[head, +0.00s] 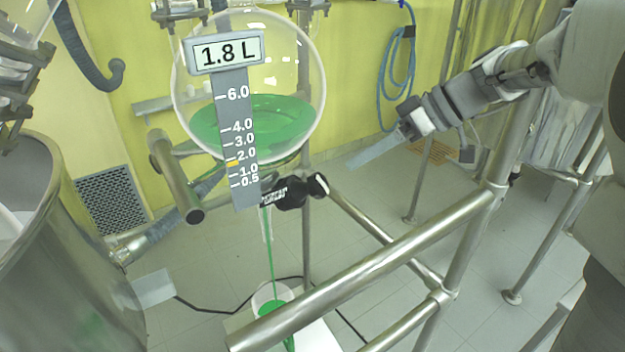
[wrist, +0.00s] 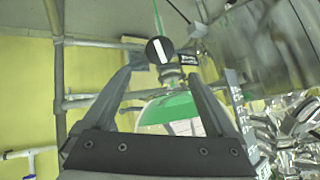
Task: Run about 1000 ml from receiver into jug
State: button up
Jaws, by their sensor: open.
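The receiver (head: 300,75) is a round glass vessel holding green liquid. Its display (head: 226,52) reads 1.8 L, and an orange mark sits just below 2.0 on the scale. Beneath it is the drain valve with a black handle (head: 295,192). A thin green stream (head: 271,240) runs from the outlet into the jug (head: 265,292), which has green liquid in it and is partly hidden by a rail. My gripper (head: 352,163) is open and empty, right of the valve and apart from it. In the wrist view, the round valve knob (wrist: 160,50) shows beyond the open fingers (wrist: 160,73).
A steel rail (head: 370,265) crosses in front of the jug and below my gripper. A steel vessel (head: 60,260) stands at the left. A blue hose (head: 400,60) hangs on the yellow wall. The floor right of the frame shows open space.

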aim_at(322, 182)
jog(key=b+x, duration=0.2)
jog(key=x, duration=1)
jog(key=c, duration=1.4)
